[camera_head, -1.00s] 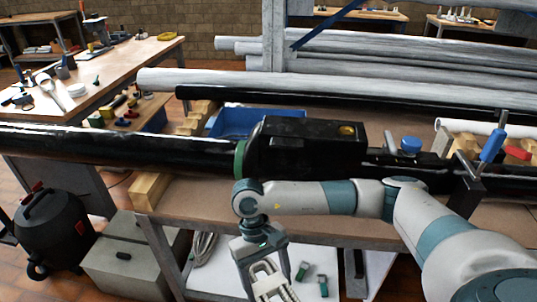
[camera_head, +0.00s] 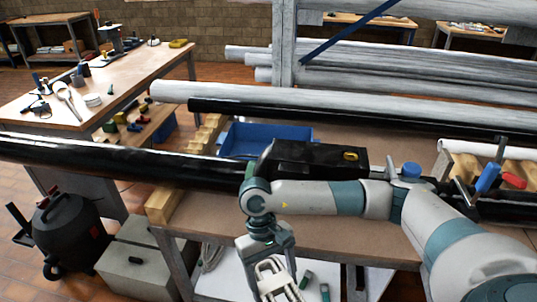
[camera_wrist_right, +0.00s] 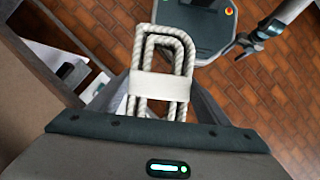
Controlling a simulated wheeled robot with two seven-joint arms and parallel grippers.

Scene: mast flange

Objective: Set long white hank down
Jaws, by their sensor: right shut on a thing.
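The long white hank (camera_head: 275,281) is a looped rope with a pale band around its middle. In the right wrist view the hank (camera_wrist_right: 162,84) hangs over the brick floor, beside the bench frame. My right gripper (camera_head: 270,258) is shut on it, pointing down in front of the bench's front edge. The hank's lower end is cut off by the head view's bottom edge. My left gripper (camera_wrist_right: 243,46) seems to show small at the right wrist view's upper right, apart from the hank; its jaws are unclear.
A white lower shelf (camera_head: 222,284) under the bench holds a coiled rope (camera_head: 211,254) and small green-and-dark items (camera_head: 307,279). A grey box (camera_head: 140,268) and black vacuum (camera_head: 70,235) stand at left. A black mast (camera_head: 120,160) and blue tray (camera_head: 265,138) are on the bench.

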